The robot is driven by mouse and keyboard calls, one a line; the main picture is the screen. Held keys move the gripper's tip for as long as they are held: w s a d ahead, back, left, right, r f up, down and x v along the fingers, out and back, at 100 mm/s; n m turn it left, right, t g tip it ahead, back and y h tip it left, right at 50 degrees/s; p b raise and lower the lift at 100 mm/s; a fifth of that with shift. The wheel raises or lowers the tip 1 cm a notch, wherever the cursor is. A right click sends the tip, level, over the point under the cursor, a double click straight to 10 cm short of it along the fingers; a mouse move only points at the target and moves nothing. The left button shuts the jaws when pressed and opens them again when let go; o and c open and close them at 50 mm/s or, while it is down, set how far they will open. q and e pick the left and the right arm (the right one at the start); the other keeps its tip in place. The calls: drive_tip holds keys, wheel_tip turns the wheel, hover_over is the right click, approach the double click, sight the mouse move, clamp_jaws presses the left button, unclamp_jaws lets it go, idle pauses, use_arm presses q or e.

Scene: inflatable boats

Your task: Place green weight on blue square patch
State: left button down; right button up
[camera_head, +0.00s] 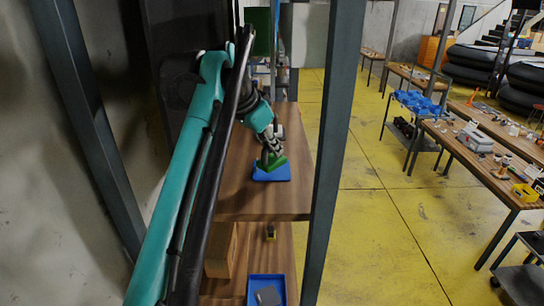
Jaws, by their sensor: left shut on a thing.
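The green weight (273,165) is at the blue square patch (272,174) on the upper wooden shelf board. My left gripper (270,151) is shut on the green weight, reaching down from above. The weight overlaps the upper part of the patch in the camera_head view. I cannot tell whether the weight touches the patch or is just above it. My right gripper is not in view.
Dark metal posts (335,140) frame the wooden shelf (255,205). The lower board holds a wooden block (221,250), a small yellow and black item (271,232) and a blue tray (266,277). Tables with parts stand across the yellow floor at right.

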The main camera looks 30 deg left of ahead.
sight(272, 158)
use_arm(q)
wheel_tip(272, 158, down, 2)
drive_tip(key=shift+d+f, duration=0.1)
drive_tip(key=shift+f, duration=0.15)
drive_tip(key=shift+w+f, duration=0.1)
drive_tip(key=shift+f, duration=0.2)
drive_tip(key=shift+w+a+f, duration=0.1)
drive_tip(key=shift+w+a, duration=0.05)
drive_tip(key=shift+a, duration=0.1)
drive_tip(key=shift+s+d, duration=0.15)
drive_tip(key=shift+s, duration=0.05)
drive_tip(key=c, duration=1.6)
unclamp_jaws()
drive_tip(key=shift+o, duration=0.2)
drive_tip(key=shift+w+f, duration=0.1)
